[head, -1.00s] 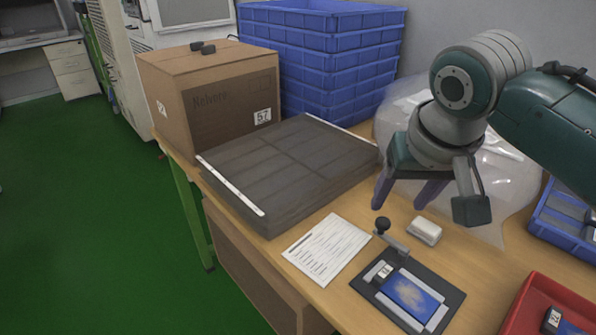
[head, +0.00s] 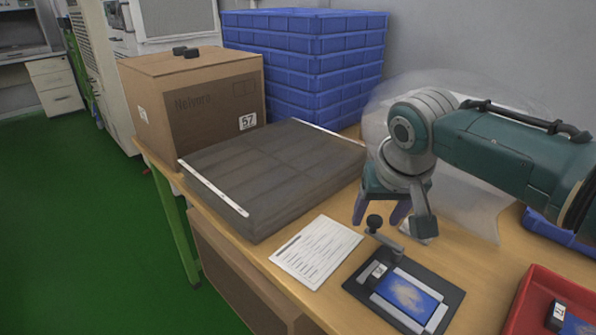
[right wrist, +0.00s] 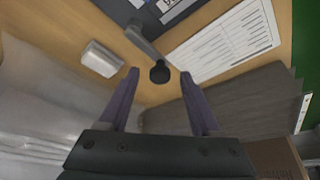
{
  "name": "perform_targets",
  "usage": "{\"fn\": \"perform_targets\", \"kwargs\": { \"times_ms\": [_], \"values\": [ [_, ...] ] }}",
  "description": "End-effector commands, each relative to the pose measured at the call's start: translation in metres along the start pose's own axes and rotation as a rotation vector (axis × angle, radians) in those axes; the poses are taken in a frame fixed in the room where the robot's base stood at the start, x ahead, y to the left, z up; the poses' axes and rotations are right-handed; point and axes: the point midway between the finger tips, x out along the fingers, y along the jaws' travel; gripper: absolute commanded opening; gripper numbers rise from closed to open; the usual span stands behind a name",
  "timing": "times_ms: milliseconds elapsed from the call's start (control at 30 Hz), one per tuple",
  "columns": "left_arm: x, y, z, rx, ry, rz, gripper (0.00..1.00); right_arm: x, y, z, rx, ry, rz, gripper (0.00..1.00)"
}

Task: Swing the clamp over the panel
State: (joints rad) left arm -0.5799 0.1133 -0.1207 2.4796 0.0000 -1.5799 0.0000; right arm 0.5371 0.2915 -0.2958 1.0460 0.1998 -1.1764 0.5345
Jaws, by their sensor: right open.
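The clamp (head: 388,240) is a grey arm with a black round knob at its end. It sits at the back edge of the dark fixture, its arm pointing away from the blue panel (head: 408,294), which lies in the fixture (head: 362,291). The clamp also shows in the right wrist view (right wrist: 143,45). My right gripper (head: 381,216) is open, its purple fingers pointing down near the knob. In the right wrist view its fingertips (right wrist: 160,75) appear on either side of the knob; contact is not visible. My left gripper is not in view.
A white block (right wrist: 101,58) lies beside the clamp, partly hidden by my gripper in the head view. A printed sheet (head: 316,251) lies left of the fixture. A red bin (head: 522,306) is at the right. A dark slatted case (head: 262,185) and a cardboard box (head: 192,100) stand behind.

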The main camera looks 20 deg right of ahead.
Motion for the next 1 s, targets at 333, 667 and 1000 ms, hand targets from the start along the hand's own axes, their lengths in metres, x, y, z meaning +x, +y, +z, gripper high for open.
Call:
{"fn": "perform_targets", "kwargs": {
  "times_ms": [333,667,1000],
  "values": [
    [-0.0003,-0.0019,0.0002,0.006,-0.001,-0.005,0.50,-0.0005,-0.0001,0.0001,0.000,0.000,0.000,0.39],
    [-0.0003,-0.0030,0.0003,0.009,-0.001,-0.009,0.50,-0.0005,0.0000,0.0001,0.000,0.000,0.000,0.01],
    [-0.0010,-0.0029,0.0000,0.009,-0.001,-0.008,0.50,-0.0008,0.0000,0.0002,-0.004,0.000,-0.001,0.00]
  ]
}}
